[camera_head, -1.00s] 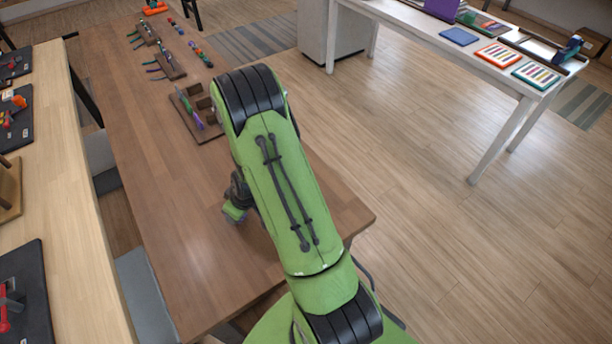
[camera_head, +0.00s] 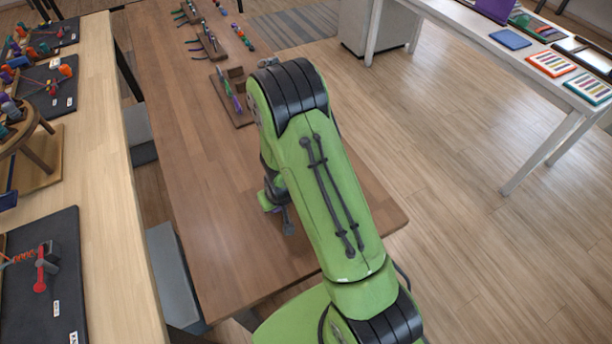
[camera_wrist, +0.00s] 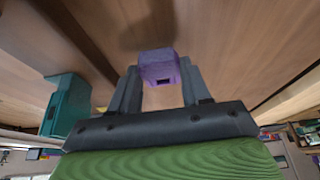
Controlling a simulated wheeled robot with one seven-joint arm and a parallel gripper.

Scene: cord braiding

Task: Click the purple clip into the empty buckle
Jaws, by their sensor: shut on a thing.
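In the wrist view a purple clip (camera_wrist: 159,66) sits between the two grey fingers of my gripper (camera_wrist: 160,88), which is shut on it. The clip has a small dark slot in its near face. In the head view my gripper (camera_head: 287,222) hangs over the near part of the brown table, partly behind my green arm. I cannot pick out the empty buckle in either view.
The brown table (camera_head: 215,225) holds a brown board (camera_head: 220,93) with upright blocks and cords. A pale bench (camera_head: 110,200) at left carries black mats (camera_head: 70,230) with coloured parts. A white table (camera_head: 470,45) stands at right. Open floor lies between.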

